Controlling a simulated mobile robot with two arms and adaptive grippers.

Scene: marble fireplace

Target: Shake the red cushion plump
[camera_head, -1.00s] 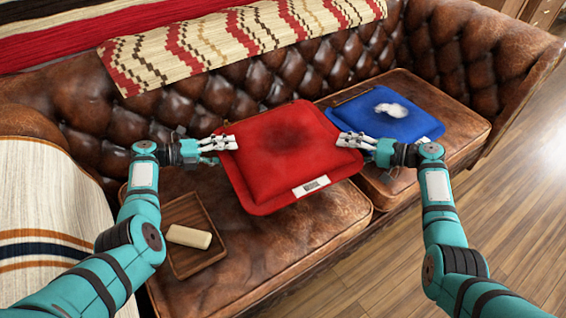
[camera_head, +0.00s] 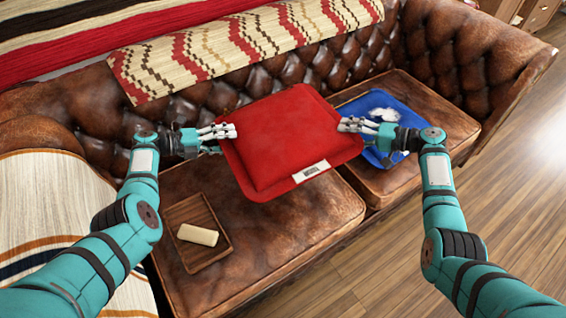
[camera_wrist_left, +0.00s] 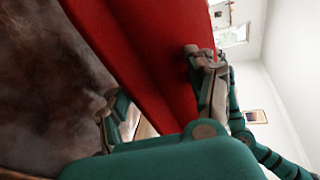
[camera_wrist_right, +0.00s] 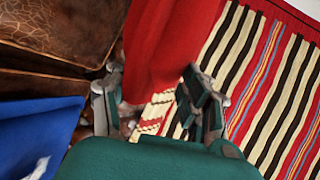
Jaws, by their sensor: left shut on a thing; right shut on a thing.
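The red cushion (camera_head: 285,138) is held in the air above the brown leather sofa seat, between my two grippers. Its top face looks smooth and puffed, with a white label (camera_head: 311,171) near the front edge. My left gripper (camera_head: 222,132) is shut on its left edge. My right gripper (camera_head: 350,125) is shut on its right edge. The cushion also fills the middle of the left wrist view (camera_wrist_left: 150,55) and the top of the right wrist view (camera_wrist_right: 165,40).
A wooden tray (camera_head: 186,268) with a cream bar (camera_head: 197,235) lies on the seat at left. A blue cushion (camera_head: 365,107) with white fluff (camera_head: 384,115) lies on the right seat, partly behind my right gripper. A patterned blanket (camera_head: 180,60) covers the sofa back.

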